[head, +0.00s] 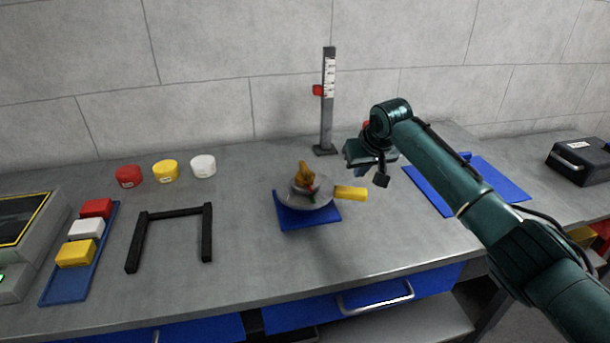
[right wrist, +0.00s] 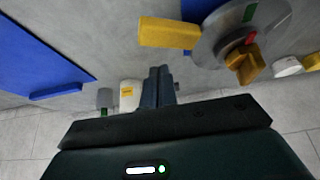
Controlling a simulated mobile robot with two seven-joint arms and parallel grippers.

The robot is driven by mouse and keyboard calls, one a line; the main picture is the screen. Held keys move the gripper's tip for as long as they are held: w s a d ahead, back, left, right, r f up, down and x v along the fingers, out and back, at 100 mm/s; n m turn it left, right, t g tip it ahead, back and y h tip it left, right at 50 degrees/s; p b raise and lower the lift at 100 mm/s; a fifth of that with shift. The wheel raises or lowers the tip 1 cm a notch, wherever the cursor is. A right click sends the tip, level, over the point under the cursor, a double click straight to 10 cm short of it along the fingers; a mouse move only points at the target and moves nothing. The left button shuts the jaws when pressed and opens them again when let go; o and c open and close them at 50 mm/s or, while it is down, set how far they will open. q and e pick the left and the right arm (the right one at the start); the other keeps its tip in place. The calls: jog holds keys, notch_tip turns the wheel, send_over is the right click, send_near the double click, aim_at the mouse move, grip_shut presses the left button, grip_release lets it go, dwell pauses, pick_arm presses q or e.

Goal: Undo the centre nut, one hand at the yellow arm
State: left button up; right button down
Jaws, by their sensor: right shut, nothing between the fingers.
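The hub is a round grey disc (head: 318,199) on a blue base (head: 308,221) in the middle of the bench. An orange-yellow centre nut (head: 305,177) with winged sides stands on it. The yellow arm (head: 350,193) sticks out from the disc to the right. In the right wrist view the disc (right wrist: 205,50), the nut (right wrist: 243,62) and the yellow arm (right wrist: 168,32) show at the top. My right gripper (head: 379,181) is shut and empty, just right of the yellow arm's end and apart from it. Its closed fingers (right wrist: 158,85) show below the arm. My left gripper is out of view.
A post with a scale (head: 327,105) and red slider stands behind the hub. A blue mat (head: 490,183) lies to the right. A black frame (head: 175,213), a blue tray (head: 60,285) of coloured blocks and several round caps (head: 165,170) are at left. Bench in front of the hub is clear.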

jog(key=shift+s+a, duration=0.15)
jog(key=shift+s, duration=0.7)
jog(key=shift+w, duration=0.7)
dwell(0.5)
jog(key=r+p, duration=0.3)
jog(key=shift+w+r, duration=0.1)
jog(key=shift+w, duration=0.1)
pick_arm(q)
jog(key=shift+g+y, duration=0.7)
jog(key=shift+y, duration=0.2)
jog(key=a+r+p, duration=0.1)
jog(key=p, duration=0.2)
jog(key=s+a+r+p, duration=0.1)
jog(key=p, duration=0.2)
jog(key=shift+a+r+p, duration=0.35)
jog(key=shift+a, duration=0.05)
pick_arm(e)
jog(key=r, duration=0.4)
jog(key=w+r, duration=0.1)
jog(key=shift+d+r, duration=0.25)
jog(key=shift+r, duration=0.15)
